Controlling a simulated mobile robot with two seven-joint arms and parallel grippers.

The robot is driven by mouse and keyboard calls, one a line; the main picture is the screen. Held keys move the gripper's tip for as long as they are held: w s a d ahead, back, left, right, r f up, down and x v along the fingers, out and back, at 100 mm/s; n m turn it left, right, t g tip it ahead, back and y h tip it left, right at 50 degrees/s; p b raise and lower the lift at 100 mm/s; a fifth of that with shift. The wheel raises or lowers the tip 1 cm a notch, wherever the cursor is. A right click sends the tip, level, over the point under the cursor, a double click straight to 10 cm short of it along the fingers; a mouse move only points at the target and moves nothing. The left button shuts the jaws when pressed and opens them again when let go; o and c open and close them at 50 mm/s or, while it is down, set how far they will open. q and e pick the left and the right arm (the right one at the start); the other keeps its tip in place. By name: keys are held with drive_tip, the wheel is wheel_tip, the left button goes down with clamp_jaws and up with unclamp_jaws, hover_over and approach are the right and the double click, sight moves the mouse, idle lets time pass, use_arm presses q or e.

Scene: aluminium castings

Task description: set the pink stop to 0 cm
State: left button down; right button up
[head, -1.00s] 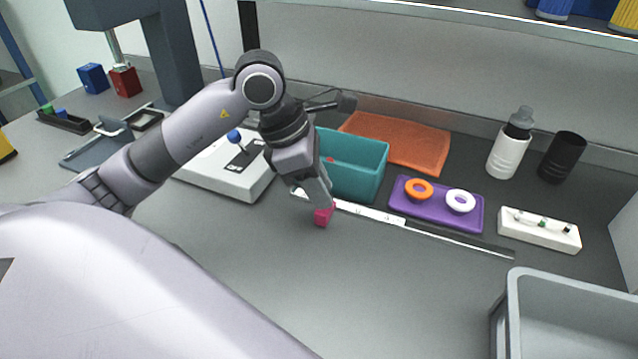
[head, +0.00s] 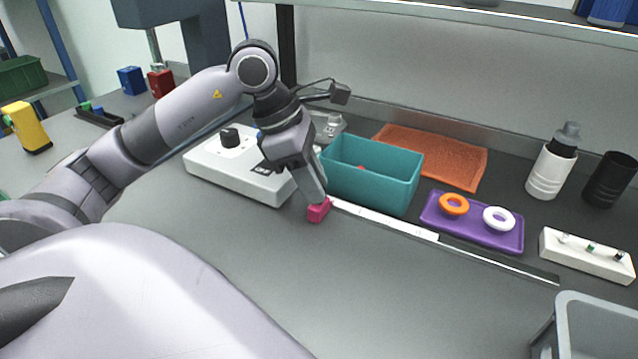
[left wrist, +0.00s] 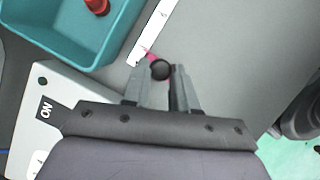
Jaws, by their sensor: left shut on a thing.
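The pink stop (head: 319,211) is a small block at the left end of the white scale (head: 390,222), which runs along a thin rail on the bench. My left gripper (head: 316,196) reaches down to it and is shut on it. In the left wrist view a bit of the pink stop (left wrist: 149,54) shows past a round black knob between the fingertips of my left gripper (left wrist: 162,76). The scale (left wrist: 155,28) also shows there, beyond the stop. The marks are too small to read, and the fingers hide part of the stop. My right gripper is not in view.
A teal bin (head: 375,190) stands right behind the scale. A white box with a black knob (head: 237,165) is close at the left. A purple tray (head: 470,232) with two rings lies to the right.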

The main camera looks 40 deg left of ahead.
use_arm(q)
drive_tip(key=shift+a, duration=0.25)
drive_tip(key=c, duration=0.9)
unclamp_jaws()
drive_tip(key=shift+r, duration=0.1)
drive_tip(key=v, duration=0.7)
drive_tip(key=shift+s, duration=0.15)
